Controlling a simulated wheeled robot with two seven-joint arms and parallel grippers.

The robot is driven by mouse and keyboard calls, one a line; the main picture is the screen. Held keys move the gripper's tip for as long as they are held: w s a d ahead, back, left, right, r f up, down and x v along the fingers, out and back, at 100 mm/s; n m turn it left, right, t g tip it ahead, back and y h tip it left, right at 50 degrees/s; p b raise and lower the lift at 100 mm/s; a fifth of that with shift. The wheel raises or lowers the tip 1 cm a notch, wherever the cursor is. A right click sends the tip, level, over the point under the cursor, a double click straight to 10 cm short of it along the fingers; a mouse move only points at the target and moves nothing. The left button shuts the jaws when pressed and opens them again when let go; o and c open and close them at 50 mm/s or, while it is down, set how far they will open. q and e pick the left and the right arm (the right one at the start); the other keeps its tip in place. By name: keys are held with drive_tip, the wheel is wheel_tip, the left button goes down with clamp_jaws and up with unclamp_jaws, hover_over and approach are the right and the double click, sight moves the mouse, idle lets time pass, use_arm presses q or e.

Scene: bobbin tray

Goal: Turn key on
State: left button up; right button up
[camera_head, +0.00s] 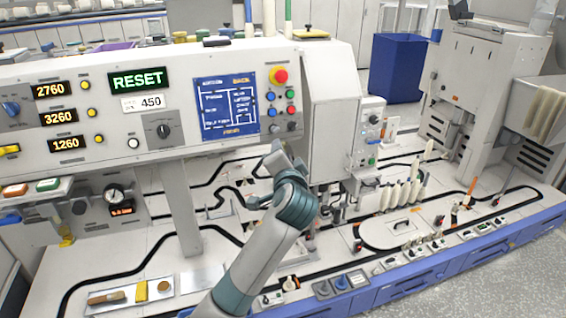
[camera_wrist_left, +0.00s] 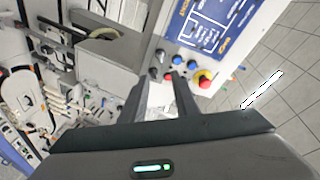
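The control panel (camera_head: 225,62) carries a cluster of buttons at its right end. Below them are two small dark switches (camera_head: 282,127); I cannot tell which, if either, holds the key. In the left wrist view dark switches (camera_wrist_left: 156,65) show beside blue buttons and a red button (camera_wrist_left: 204,78), just beyond my fingertips. My left gripper (camera_head: 281,152) is just below this cluster. In the left wrist view its two fingers (camera_wrist_left: 161,77) stand apart, with a pale surface between them and nothing held. My right gripper is not in view.
A grey cabinet (camera_head: 332,110) stands right of the panel. Below is a white work surface (camera_head: 150,245) with black tracks and several bobbins. A blue bin (camera_head: 397,68) stands behind.

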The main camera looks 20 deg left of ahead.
use_arm(q)
drive_tip(key=shift+v, duration=1.3)
